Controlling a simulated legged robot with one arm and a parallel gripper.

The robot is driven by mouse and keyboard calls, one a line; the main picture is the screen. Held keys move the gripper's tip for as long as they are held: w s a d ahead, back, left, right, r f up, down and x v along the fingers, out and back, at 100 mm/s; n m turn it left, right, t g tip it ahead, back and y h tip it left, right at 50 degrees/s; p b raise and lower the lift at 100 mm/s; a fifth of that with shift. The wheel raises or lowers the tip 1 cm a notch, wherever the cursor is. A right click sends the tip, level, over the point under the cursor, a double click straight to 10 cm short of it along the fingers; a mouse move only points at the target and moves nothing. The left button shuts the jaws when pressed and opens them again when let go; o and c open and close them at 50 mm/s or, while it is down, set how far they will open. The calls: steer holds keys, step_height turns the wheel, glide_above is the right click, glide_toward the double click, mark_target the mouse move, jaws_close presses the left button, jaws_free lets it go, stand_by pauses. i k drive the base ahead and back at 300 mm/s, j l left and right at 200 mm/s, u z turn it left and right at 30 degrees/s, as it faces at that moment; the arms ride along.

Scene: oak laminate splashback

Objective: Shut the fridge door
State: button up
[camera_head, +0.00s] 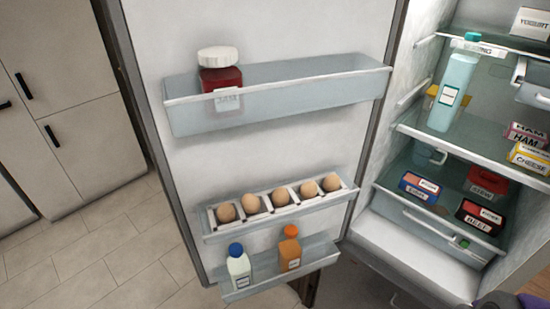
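The fridge door (270,150) stands wide open, with its inner face toward me. Its free edge is on the left and its hinge side is on the right, beside the fridge body (420,252). The upper door shelf (290,105) holds a jam jar (222,85) with a white lid. A lower rack (225,232) holds several eggs. The bottom door shelf (280,284) holds a blue-capped bottle (238,266) and an orange bottle (290,250). My gripper does not show in this view.
Inside the fridge are a tall bottle (453,90), ham and cheese packs (528,157), and meat packs (480,216) in a drawer. Pale cabinets (75,120) stand at left. The tiled floor (110,260) left of the door is clear. Unclear dark and purple shapes sit at bottom right.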

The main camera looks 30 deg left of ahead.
mark_target(315, 71)
steer(key=k+j+z, duration=0.1)
steer(key=z, duration=1.25)
steer(key=k+j, duration=0.15)
steer(key=j, duration=0.2)
steer(key=k+j+z, duration=0.1)
steer(key=j, duration=0.3)
steer(key=k+j, duration=0.25)
steer(key=k+j+z, duration=0.1)
steer(key=j, duration=0.35)
steer(key=k+j, duration=0.45)
steer(key=j, duration=0.2)
steer(key=k+j, duration=0.2)
steer(key=j, duration=0.15)
steer(key=k+j, duration=0.15)
steer(key=j, duration=0.2)
steer(key=k+j, duration=0.15)
steer(key=j, duration=0.2)
steer(key=k+j, duration=0.2)
steer(key=j, duration=0.15)
steer(key=k+j+u, duration=0.3)
steer(key=k+j, duration=0.15)
steer(key=k, duration=0.15)
